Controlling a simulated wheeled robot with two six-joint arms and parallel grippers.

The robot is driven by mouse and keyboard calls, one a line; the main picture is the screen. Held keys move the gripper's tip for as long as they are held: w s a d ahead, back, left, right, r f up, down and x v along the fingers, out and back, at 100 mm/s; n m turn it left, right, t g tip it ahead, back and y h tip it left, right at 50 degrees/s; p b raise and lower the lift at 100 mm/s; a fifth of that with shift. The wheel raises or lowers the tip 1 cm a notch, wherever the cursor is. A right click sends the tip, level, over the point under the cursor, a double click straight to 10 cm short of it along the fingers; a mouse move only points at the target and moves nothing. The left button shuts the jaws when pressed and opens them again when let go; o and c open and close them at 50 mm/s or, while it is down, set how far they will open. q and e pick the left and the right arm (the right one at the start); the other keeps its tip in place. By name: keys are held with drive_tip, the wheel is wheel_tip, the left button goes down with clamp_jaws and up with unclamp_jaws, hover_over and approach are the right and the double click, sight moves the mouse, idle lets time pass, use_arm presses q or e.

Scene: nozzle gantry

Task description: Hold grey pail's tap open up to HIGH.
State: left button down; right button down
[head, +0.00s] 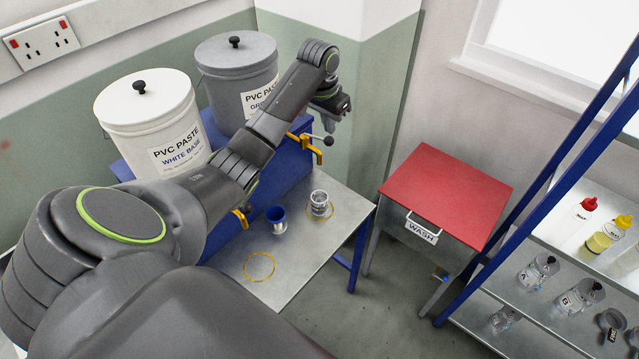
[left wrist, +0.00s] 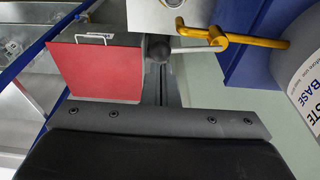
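The grey pail (head: 238,62), labelled PVC PASTE, stands on a blue stand at the back. Its yellow tap (head: 304,147) has a lever ending in a dark ball knob (head: 328,141); the knob also shows in the left wrist view (left wrist: 159,53). A clear cup (head: 319,199) stands below the tap inside a yellow ring; its level marks are too small to read. My left gripper (head: 343,108) is above the knob, apparently apart from it. Its fingers look together and empty, with the knob near their tips in the left wrist view. My right gripper is not in view.
A white pail (head: 153,115) stands left, its tap (head: 240,217) partly hidden by my arm. A red-topped WASH table (head: 446,190) and blue-framed shelf (head: 545,185) stand right.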

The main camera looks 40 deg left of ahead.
use_arm(q)
drive_tip(key=shift+r, duration=2.55)
drive_tip(key=shift+f, duration=0.15)
